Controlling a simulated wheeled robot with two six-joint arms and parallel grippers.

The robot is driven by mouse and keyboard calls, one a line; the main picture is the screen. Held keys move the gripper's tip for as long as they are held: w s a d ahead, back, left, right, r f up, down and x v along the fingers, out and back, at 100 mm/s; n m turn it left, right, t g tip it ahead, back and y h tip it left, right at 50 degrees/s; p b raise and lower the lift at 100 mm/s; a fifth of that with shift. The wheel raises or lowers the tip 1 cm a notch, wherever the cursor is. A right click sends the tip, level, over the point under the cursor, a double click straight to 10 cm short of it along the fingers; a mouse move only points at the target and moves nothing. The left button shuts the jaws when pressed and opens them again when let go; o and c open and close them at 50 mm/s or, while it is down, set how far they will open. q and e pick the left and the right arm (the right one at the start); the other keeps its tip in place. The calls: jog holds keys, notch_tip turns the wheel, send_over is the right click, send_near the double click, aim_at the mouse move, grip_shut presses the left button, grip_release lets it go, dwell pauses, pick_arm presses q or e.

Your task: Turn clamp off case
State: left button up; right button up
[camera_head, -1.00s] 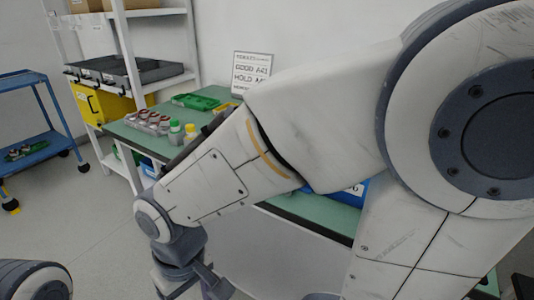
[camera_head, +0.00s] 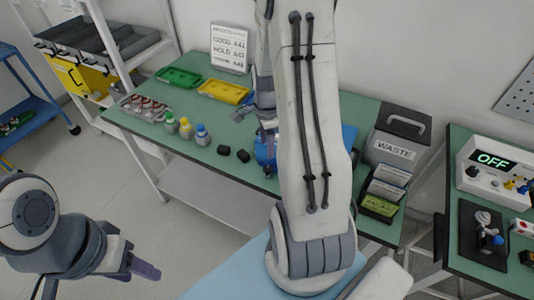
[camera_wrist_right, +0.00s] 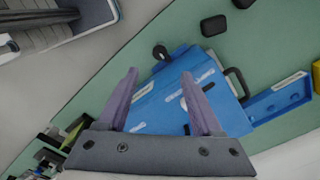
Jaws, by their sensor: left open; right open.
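A blue case (camera_wrist_right: 178,95) lies on the green bench top in the right wrist view, with a black handle (camera_wrist_right: 237,84) and pale labels. A black looped part (camera_wrist_right: 160,52) sits at its edge; I cannot tell whether this is the clamp. In the head view only parts of the blue case (camera_head: 350,136) show beside my right arm. My right gripper (camera_wrist_right: 159,72) is open and empty, its fingers pointing over the case; contact cannot be told. My left gripper (camera_head: 140,268) is open at lower left in the head view, away from the bench, over the floor.
Black blocks (camera_head: 223,150), capped bottles (camera_head: 186,128), a green tray (camera_head: 178,77) and a yellow tray (camera_head: 224,91) stand left on the bench. A waste bin (camera_head: 396,135) stands right. A tester reading OFF (camera_head: 492,160) is on another bench.

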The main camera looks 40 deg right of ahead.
aim_at(267, 168)
notch_tip(267, 168, down, 10)
jog(key=shift+f+p, duration=0.2)
jog(key=shift+p, duration=0.4)
grip_shut()
